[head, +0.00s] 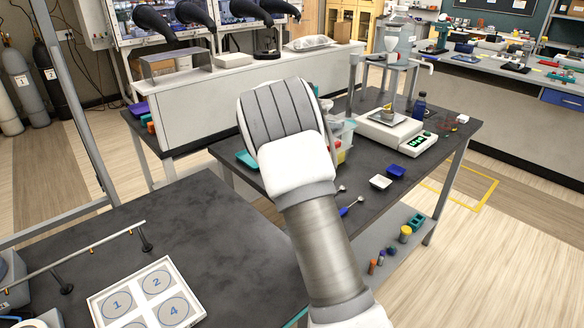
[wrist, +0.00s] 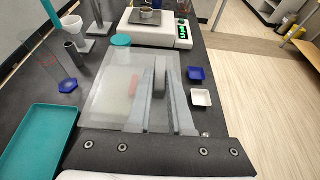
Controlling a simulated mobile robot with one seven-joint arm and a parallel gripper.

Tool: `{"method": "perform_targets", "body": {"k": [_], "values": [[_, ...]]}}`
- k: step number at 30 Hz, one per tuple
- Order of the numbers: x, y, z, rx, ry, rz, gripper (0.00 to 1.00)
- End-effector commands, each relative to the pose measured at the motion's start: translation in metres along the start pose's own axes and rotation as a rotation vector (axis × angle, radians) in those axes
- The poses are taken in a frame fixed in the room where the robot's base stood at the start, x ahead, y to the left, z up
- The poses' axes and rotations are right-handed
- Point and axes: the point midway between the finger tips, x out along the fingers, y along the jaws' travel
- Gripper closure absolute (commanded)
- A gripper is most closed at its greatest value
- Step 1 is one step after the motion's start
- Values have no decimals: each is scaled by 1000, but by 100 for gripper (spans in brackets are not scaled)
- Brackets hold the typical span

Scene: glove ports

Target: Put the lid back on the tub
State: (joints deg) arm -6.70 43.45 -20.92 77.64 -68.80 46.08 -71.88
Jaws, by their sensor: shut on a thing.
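My gripper (wrist: 161,75) is shut on the grey upright grip of a clear, flat lid (wrist: 108,98) in the wrist view. The lid spreads out below and around the fingers. Through it a blurred reddish patch and pale shapes show. The clear tub (head: 346,134) shows partly in the head view, just right of my wrist, on the dark bench, with something yellow in it. I cannot tell whether the lid touches the tub's rim.
A balance (head: 397,130) with a green display stands behind the tub. A blue dish (wrist: 196,73) and a white dish (wrist: 201,97) lie to the right. A teal tray (wrist: 40,143) lies at the left, and a teal disc (wrist: 121,40) lies near the balance.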

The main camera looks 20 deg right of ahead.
Motion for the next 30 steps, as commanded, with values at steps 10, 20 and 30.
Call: {"method": "perform_targets", "body": {"k": [10,20,30], "values": [[-35,31,-56,-4,1,2,100],[-66,53,-101,0,0,-2,100],[-54,54,-136,-2,0,-4,100]]}}
